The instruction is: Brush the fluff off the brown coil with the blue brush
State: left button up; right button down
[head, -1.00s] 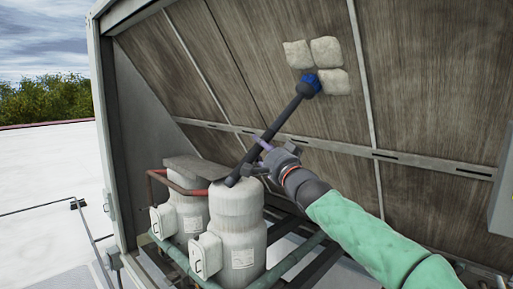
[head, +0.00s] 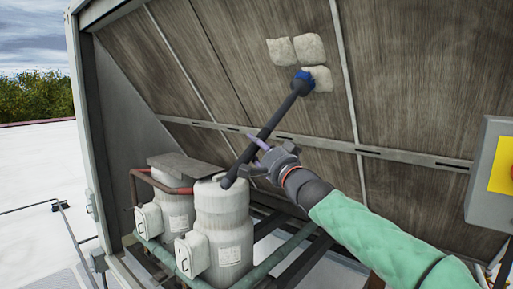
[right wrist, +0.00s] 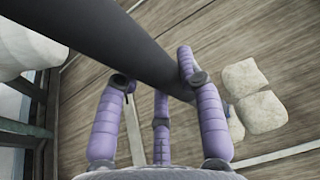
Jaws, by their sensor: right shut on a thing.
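The brown coil (head: 240,60) is a big slanted panel with thin metal strips. Three pale fluff patches stick to it: upper left (head: 282,51), upper right (head: 310,47) and lower right (head: 317,78). The brush has a blue head (head: 303,82) and a long dark handle (head: 262,138). Its head overlaps the left part of the lower patch; I cannot tell if it touches. My right gripper (head: 268,157) is shut on the handle, which also crosses the right wrist view (right wrist: 110,45) by the purple fingers (right wrist: 158,85). My left gripper is out of view.
Two pale compressor tanks (head: 222,225) with a red-brown pipe (head: 150,182) stand below left of my right gripper. A grey box with a yellow label (head: 492,170) is at the right edge. A metal rail (head: 400,157) crosses the coil below the fluff.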

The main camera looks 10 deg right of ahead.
jog(key=shift+s+d+r, duration=0.1)
jog(key=s+d, duration=0.4)
jog(key=s, duration=0.1)
jog(key=shift+s+d, duration=0.2)
jog(key=shift+s, duration=0.2)
dwell(0.4)
jog(key=shift+w+a, duration=1)
jog(key=shift+w, duration=0.3)
jog(key=shift+w+a, duration=0.95)
jog(key=shift+w, duration=0.3)
jog(key=shift+w+a, duration=1)
jog(key=shift+w, duration=0.3)
